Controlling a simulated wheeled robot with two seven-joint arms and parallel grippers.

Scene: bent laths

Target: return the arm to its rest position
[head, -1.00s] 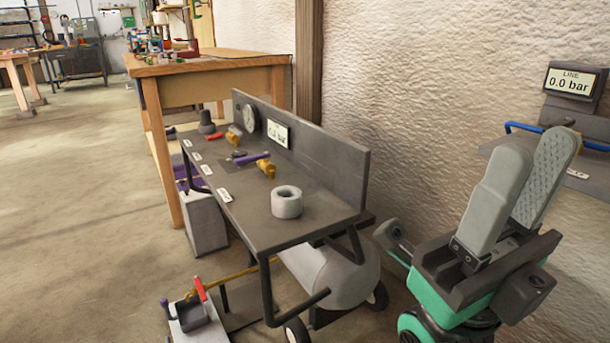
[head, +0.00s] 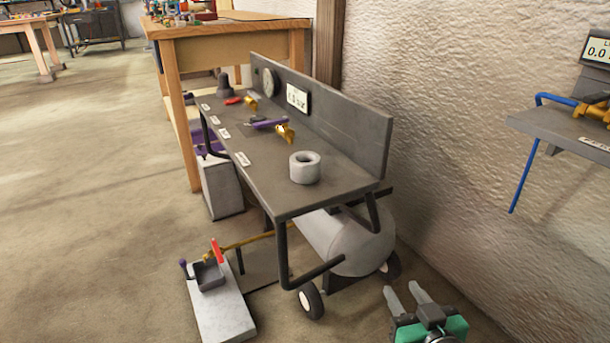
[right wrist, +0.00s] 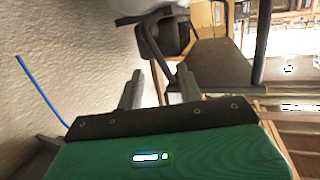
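My right gripper (head: 406,292) shows low in the head view, to the right of the wheeled cart, over the floor near the wall. Its two grey fingers stand apart with nothing between them. In the right wrist view the fingers (right wrist: 159,88) also show a gap and hold nothing. The green gripper body fills the bottom of that view. Most of my right arm is outside the head view. My left gripper is in neither view.
A dark cart (head: 263,165) carries a grey ring (head: 305,167), a gauge and small parts, with a grey tank (head: 345,243) below. A wall shelf (head: 560,130) has a blue hose (head: 526,175) hanging down. A low pedal block (head: 220,305) stands on the floor.

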